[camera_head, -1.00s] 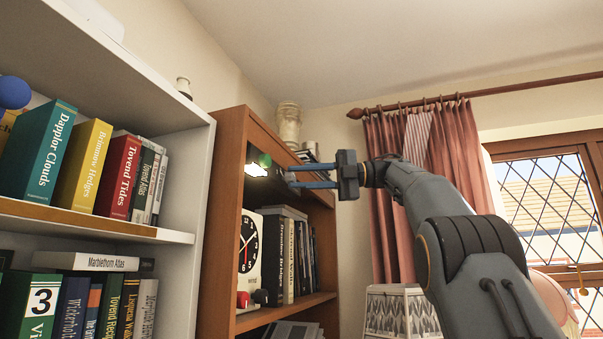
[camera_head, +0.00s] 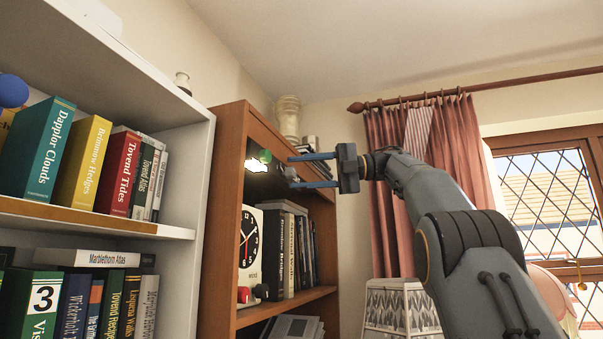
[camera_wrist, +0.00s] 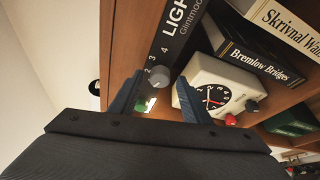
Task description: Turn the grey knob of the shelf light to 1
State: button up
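The shelf light is a dark panel (camera_wrist: 178,35) with white lettering under a shelf board, in the wrist view. Its round grey knob (camera_wrist: 159,77) sits beside the printed numbers, of which 2, 3 and 4 can be made out. Which number the knob points to is not clear. My gripper (camera_wrist: 160,82) is open, with one blue finger on each side of the knob; contact cannot be made out. In the head view my gripper (camera_head: 291,171) reaches the brown bookcase from the right, by the glowing lamp (camera_head: 257,164) and a green round part (camera_head: 265,156).
A white clock (camera_wrist: 212,98) with a red and a black knob stands close below the light. Books (camera_head: 290,245) fill the shelf beside it. The brown bookcase side (camera_head: 222,220) and a white bookcase (camera_head: 185,220) lie left. Open air lies right, before the curtains (camera_head: 455,145).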

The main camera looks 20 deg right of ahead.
jog(key=p+v, duration=0.1)
jog(key=v, duration=0.6)
jog(key=shift+d+p, duration=0.4)
jog(key=shift+s, duration=0.1)
